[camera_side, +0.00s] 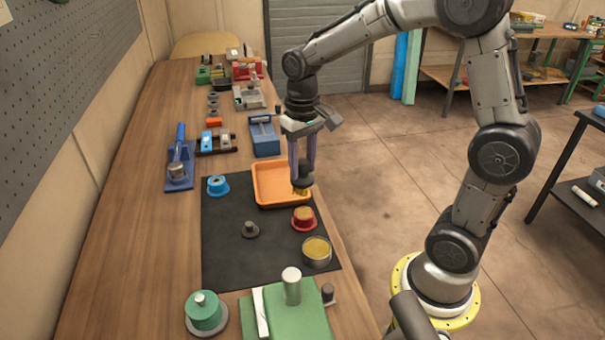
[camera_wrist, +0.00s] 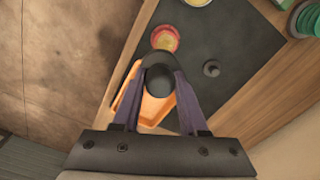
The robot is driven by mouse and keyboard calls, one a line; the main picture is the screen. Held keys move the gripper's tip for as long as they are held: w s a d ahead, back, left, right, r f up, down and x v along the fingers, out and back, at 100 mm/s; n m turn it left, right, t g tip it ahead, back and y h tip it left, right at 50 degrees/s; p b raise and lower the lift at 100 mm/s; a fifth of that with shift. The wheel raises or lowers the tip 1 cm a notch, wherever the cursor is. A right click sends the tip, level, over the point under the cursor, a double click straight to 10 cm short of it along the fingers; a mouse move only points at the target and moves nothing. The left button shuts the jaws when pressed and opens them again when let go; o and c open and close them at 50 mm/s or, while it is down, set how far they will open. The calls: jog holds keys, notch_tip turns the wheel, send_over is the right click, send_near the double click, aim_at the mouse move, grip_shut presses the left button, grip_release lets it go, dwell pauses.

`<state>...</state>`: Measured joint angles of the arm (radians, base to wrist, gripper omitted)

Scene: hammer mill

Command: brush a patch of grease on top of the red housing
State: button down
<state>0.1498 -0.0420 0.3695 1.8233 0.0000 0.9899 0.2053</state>
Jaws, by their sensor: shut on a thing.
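My gripper (camera_side: 302,172) is shut on a brush (camera_side: 303,182) with a dark round handle and yellowish bristles pointing down. The brush is above the right part of the orange tray (camera_side: 262,202). In the wrist view the brush's dark handle (camera_wrist: 158,80) sits between the fingers and hides its bristles. The red housing (camera_side: 304,225) stands on the black mat, just in front of the tray, apart from the brush. Its top is yellow-brown; I cannot tell whether that is grease. It also shows in the wrist view (camera_wrist: 165,38). An open tin (camera_side: 316,262) with yellow-brown contents stands nearer the camera.
The black mat (camera_side: 228,265) also holds a blue ringed part (camera_side: 218,186) and a small dark knobbed part (camera_side: 250,230). A green block with a metal cylinder (camera_side: 291,287) and a green round part (camera_side: 205,312) stand at the near end. The mat's left side is mostly clear.

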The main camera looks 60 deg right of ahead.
jog(key=shift+r, duration=1.6)
